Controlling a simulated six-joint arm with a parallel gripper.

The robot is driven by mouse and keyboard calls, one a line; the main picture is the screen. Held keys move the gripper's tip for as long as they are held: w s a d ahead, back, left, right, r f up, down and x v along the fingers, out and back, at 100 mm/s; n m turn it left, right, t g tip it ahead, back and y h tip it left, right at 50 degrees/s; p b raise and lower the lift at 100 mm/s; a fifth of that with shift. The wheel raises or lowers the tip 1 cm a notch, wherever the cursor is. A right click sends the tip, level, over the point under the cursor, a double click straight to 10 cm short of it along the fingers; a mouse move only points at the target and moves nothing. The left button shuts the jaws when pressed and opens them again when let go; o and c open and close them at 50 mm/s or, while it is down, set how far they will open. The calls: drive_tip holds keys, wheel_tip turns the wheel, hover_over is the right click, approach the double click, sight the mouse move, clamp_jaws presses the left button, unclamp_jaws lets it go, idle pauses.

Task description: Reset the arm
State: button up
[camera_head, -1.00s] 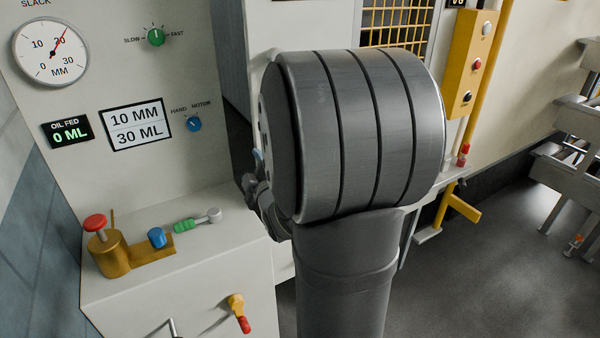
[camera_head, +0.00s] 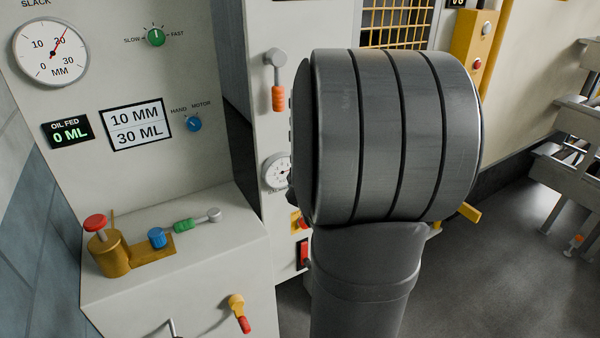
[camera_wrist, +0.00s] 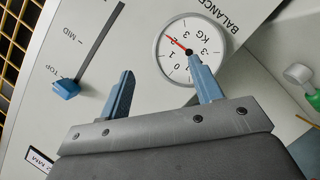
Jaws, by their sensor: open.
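My gripper (camera_wrist: 157,88) shows in the wrist view with its two blue-grey fingers spread apart and nothing between them. Beyond the fingers is a pale panel with a round BALANCE KG dial (camera_wrist: 172,50), partly covered by the right finger. A slider with a blue knob (camera_wrist: 65,88) sits near the mark TOP, left of the fingers. In the head view my own arm fills the middle and hides my gripper.
A control panel at the left carries a SLACK gauge (camera_head: 50,53) and a blue knob (camera_head: 194,124). A brass pump with a red button (camera_head: 95,222) stands on the ledge. An orange-handled lever (camera_head: 278,92) hangs behind my arm. Grey racks (camera_head: 570,150) stand far right.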

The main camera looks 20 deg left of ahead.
drive_tip(key=s+a+r+y, duration=0.1)
drive_tip(key=s+a+y, duration=0.1)
drive_tip(key=a, duration=0.6)
drive_tip(key=s+a+r+t+y, duration=0.1)
drive_tip(key=s+a+y, duration=0.2)
drive_tip(key=a+y, duration=0.2)
drive_tip(key=shift+s+a, duration=0.35)
drive_tip(key=shift+a, duration=1.5)
drive_tip(key=shift+r, duration=0.1)
